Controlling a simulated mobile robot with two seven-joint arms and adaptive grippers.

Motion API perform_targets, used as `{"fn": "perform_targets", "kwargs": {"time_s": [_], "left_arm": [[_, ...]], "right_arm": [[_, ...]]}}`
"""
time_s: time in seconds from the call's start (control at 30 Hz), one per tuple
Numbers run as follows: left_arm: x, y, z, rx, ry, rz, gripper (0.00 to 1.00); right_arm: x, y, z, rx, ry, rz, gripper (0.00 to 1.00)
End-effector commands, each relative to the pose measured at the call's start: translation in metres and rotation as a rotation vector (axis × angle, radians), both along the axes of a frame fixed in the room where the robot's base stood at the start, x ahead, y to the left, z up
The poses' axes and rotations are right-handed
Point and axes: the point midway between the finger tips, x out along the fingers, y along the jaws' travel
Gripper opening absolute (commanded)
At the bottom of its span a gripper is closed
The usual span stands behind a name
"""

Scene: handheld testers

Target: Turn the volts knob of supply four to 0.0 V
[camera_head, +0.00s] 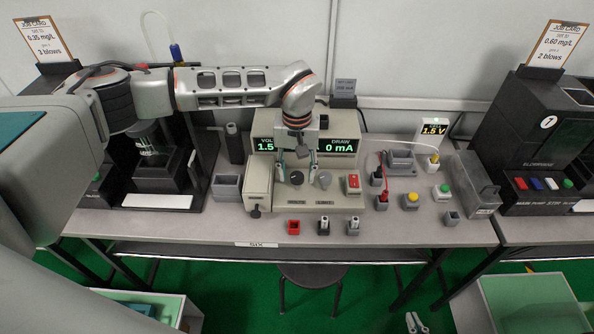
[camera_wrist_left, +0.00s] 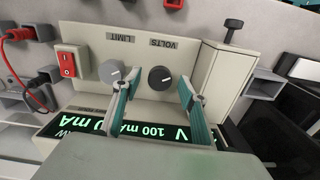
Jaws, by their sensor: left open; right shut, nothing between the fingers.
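The power supply (camera_head: 259,180) is a cream box in the middle of the bench. Its display (camera_head: 264,144) reads about 1.5, partly hidden by my left arm; the draw display (camera_head: 339,146) reads 0 mA. The black volts knob (camera_head: 297,178) is on its sloped panel and also shows in the left wrist view (camera_wrist_left: 159,77). The grey limit knob (camera_wrist_left: 111,72) is beside it. My left gripper (camera_head: 297,170) is open, its fingers spread to either side of the volts knob, apparently not touching it. My right gripper (camera_head: 416,323) is shut and empty, low at the bottom edge.
A red switch (camera_head: 353,184) sits right of the knobs. A meter (camera_head: 433,130) reads 1.5 V at right. The bench edge label (camera_head: 256,244) seems to read SIX. Dark machines flank the supply.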

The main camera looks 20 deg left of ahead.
Motion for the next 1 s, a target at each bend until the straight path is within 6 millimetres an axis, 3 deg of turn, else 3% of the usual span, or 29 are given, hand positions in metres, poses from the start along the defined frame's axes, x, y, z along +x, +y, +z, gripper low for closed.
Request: {"fn": "perform_targets", "kwargs": {"time_s": [0.17,0.3,0.67,1.0], "left_arm": [[0.0,0.0,0.0,0.0,0.0,0.0,0.4],[0.0,0.0,0.0,0.0,0.0,0.0,0.04],[0.0,0.0,0.001,0.0,0.0,0.029,0.04],[0.001,0.0,0.003,0.001,-0.002,0.235,0.04]], "right_arm": [[0.0,0.0,0.0,0.0,0.0,0.0,0.0],[0.001,0.0,0.002,0.0,-0.003,0.0,0.0],[0.002,0.0,0.006,0.001,-0.008,-0.001,0.0],[0.003,0.0,0.014,0.0,-0.009,-0.001,0.0]]}}
